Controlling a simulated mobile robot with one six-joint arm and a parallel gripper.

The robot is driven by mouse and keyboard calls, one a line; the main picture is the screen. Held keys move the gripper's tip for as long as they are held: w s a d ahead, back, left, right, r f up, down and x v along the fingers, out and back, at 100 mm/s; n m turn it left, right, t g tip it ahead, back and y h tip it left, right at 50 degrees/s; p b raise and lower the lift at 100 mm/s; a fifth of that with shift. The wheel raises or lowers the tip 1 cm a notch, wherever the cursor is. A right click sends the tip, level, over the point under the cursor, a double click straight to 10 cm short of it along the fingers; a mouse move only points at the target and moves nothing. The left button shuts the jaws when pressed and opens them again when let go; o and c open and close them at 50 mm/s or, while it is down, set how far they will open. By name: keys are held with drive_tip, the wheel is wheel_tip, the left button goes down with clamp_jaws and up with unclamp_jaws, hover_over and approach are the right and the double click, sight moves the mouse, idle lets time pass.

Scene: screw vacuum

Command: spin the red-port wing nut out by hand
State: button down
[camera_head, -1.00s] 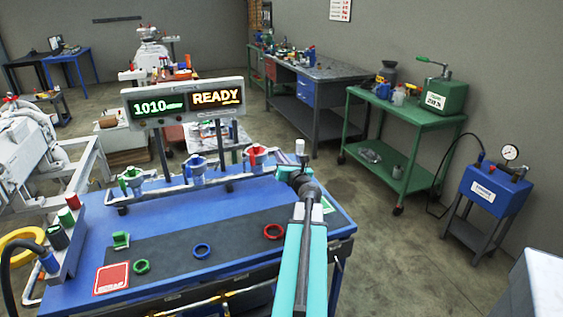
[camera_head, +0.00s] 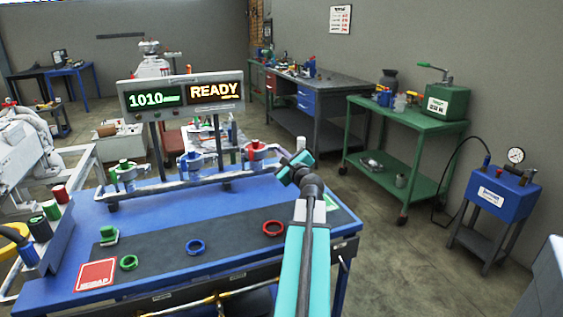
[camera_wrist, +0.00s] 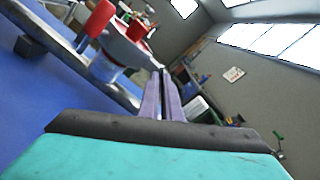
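The red port (camera_head: 255,152) is the rightmost clamp fitting on the rail at the back of the blue bench. In the wrist view, its red parts (camera_wrist: 137,29) show at upper left, beside a grey clamp body; I cannot make out the wing nut's wings. My gripper (camera_wrist: 161,75) shows two purple-grey fingers close together, with only a thin dark gap and nothing visible between them. It is apart from the red port, which lies to the left of the fingers.
The blue bench (camera_head: 75,227) carries a dark mat with green, blue and red rings (camera_head: 273,228). Blue (camera_head: 191,165) and green (camera_head: 124,172) ports stand left along the rail. A READY display (camera_head: 182,95) stands behind. Open floor lies right of the bench.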

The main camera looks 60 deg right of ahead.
drive_tip(key=shift+d+n+b, duration=0.1)
drive_tip(key=shift+n+b, duration=5.4)
drive_tip(key=shift+n, duration=0.2)
drive_tip(key=shift+r, duration=0.1)
drive_tip(key=c, duration=2)
unclamp_jaws()
drive_tip(key=v, duration=0.4)
drive_tip(key=b+v, duration=0.1)
drive_tip(key=v, duration=0.6)
drive_tip(key=shift+s+a+f, duration=0.2)
drive_tip(key=shift+s+f, duration=0.05)
drive_tip(key=shift+f, duration=0.05)
